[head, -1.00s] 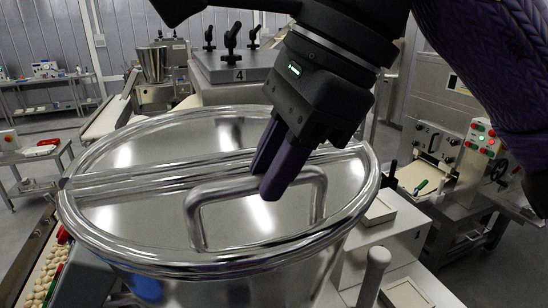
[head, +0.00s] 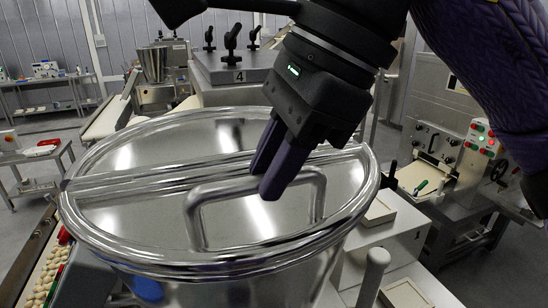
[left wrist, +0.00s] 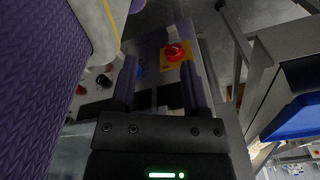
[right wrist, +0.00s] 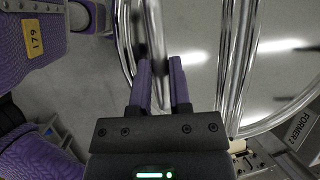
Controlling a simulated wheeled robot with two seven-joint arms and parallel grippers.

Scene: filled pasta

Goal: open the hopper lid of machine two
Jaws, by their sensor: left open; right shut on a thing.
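The hopper lid (head: 150,222) is a round polished metal cover with a raised bar across its middle, and it lies closed on the hopper in the head view. A bent-rod handle (head: 200,222) stands up from its near half. My right gripper (head: 272,182) is shut on the handle's top bar; the handle (right wrist: 153,30) also runs between its fingers in the right wrist view. A label reading FORMER 2 (right wrist: 298,130) shows beside the hopper there. My left gripper (left wrist: 155,75) is open and empty in the left wrist view, with a red emergency button (left wrist: 175,51) beyond its fingers.
A block marked 4 with black clamp knobs (head: 232,65) stands behind the hopper. A machine with lit buttons (head: 480,140) is at the right. A conveyor with pasta pieces (head: 48,265) runs at the lower left. Open floor shows at the left.

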